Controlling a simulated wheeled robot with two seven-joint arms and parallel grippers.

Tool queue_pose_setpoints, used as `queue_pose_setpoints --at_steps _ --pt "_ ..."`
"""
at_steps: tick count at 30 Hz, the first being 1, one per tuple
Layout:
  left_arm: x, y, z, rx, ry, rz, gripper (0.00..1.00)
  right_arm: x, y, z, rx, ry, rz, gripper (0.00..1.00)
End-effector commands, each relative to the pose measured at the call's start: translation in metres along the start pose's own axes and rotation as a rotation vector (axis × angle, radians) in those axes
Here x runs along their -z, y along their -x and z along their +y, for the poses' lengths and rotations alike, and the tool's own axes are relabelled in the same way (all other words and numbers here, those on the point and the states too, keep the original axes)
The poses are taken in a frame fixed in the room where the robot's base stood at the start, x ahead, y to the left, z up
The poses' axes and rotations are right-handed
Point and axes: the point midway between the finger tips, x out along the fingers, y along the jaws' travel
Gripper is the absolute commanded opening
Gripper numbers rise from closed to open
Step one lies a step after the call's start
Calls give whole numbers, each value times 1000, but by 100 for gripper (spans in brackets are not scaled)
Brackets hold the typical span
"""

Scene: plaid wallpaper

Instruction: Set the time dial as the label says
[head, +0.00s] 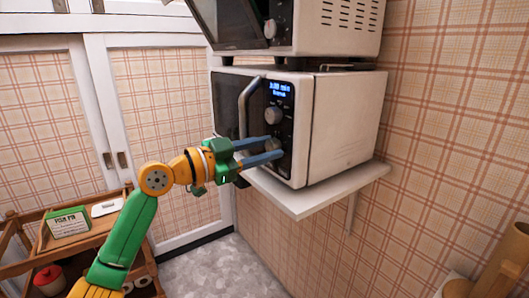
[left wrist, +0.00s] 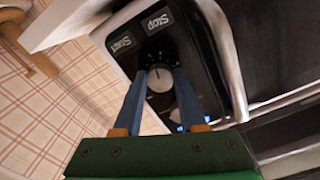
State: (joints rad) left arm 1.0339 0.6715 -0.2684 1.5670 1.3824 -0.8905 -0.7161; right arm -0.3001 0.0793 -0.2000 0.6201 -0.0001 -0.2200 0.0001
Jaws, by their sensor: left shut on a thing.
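The lower microwave (head: 340,128) is white with a dark front, a curved handle and a blue lit display (head: 280,89), which seems to read 3:00 min above a smaller unclear line. An upper dial (head: 272,115) is below the display. My left gripper (head: 276,149) is shut on the lower dial (head: 271,143), its blue fingers on either side. In the left wrist view, this round dial (left wrist: 160,79) has a pale pointer mark and ticks around it, near Stop and Start buttons. A green and white box (head: 68,225) with print too small to read lies on the cart. My right gripper is out of view.
Another microwave (head: 330,27) with its door open stands above. The lower one rests on a white wall shelf (head: 310,196). A wooden cart (head: 90,243) at lower left holds a white flat item (head: 106,207) and a red-lidded pot (head: 48,277). The floor between is clear.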

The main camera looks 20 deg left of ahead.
Motion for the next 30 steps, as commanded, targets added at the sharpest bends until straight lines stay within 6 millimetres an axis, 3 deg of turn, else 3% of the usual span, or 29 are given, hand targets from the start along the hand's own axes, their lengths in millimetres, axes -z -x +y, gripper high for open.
queue_pose_setpoints --at_steps 30 --pt "0 0 -1 -1 -956 0 0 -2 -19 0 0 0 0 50"
